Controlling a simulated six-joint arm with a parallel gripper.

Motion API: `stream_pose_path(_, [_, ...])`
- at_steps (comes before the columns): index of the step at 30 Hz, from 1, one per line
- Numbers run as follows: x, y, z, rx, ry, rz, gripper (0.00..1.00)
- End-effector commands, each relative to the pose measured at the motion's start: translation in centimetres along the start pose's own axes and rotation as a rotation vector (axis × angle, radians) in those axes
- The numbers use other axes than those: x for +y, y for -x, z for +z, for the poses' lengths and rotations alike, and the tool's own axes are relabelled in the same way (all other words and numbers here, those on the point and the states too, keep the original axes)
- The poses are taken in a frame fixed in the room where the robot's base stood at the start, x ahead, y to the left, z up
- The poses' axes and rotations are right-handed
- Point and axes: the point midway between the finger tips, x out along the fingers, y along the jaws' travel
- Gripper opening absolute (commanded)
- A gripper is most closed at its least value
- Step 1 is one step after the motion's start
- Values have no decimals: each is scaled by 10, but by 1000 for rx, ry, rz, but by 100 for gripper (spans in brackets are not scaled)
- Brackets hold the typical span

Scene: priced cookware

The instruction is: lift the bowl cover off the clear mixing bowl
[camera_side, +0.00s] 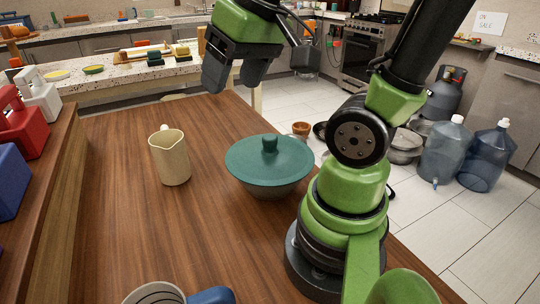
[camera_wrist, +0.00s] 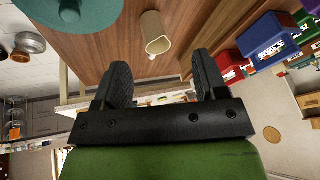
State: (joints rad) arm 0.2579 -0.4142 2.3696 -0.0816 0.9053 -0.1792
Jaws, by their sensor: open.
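The bowl cover (camera_side: 269,163) is a teal-green disc with a knob on top. It sits on the clear mixing bowl (camera_side: 268,190), whose lower wall shows beneath the rim on the wooden table. The cover also shows in the wrist view (camera_wrist: 80,14), cut off at the top left, with its knob visible. My gripper (camera_side: 233,80) is raised above the table, behind the bowl and to its left in the side view. In the wrist view its two dark fingers (camera_wrist: 163,85) stand apart with nothing between them. It touches neither cover nor bowl.
A cream pitcher (camera_side: 170,157) stands left of the bowl, and shows in the wrist view (camera_wrist: 154,33). A striped cup with a blue part (camera_side: 155,293) is at the front edge. A raised shelf (camera_side: 52,190) with red, white and blue items lines the left. The table between is clear.

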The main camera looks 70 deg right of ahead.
Motion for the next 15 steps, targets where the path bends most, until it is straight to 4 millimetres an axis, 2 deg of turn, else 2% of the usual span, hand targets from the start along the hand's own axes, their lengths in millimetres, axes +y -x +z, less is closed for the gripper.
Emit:
stream_pose_path(3, [42, -26, -20, -120, -31, 106, 66])
stream_pose_path(9, [109, -62, -26, -298, -57, 178, 66])
stream_pose_path(12, [131, -72, -22, -353, -63, 185, 66])
stream_pose_path(15, [142, -78, -19, -382, -65, 185, 66])
